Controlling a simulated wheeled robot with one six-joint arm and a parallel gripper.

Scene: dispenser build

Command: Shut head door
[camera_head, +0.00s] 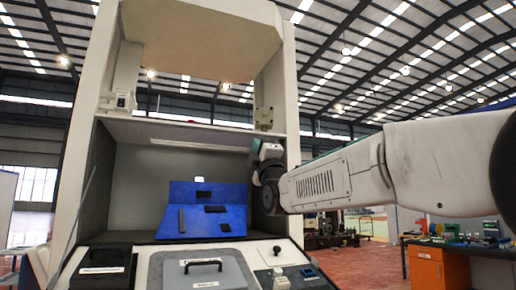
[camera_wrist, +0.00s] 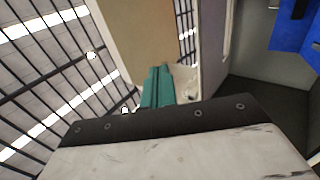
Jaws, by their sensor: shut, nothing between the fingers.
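The dispenser is a tall pale cabinet (camera_head: 82,150) with an open bay in its middle. A beige panel (camera_head: 200,38) that looks like the head door is raised across the top of the bay, tilted with its underside showing. My arm reaches in from the right, and my gripper (camera_head: 268,150) is beside the right post of the cabinet, below the panel. In the wrist view my gripper's teal fingers (camera_wrist: 157,86) are together with nothing between them. A tan panel (camera_wrist: 150,38) stands behind them. I cannot tell whether the fingers touch the cabinet.
A blue panel (camera_head: 200,210) with dark parts stands inside the bay. A grey lid with a black handle (camera_head: 203,265) and a control box (camera_head: 285,278) are in front. A workbench with an orange cabinet (camera_head: 437,268) stands at the right. Red floor shows between.

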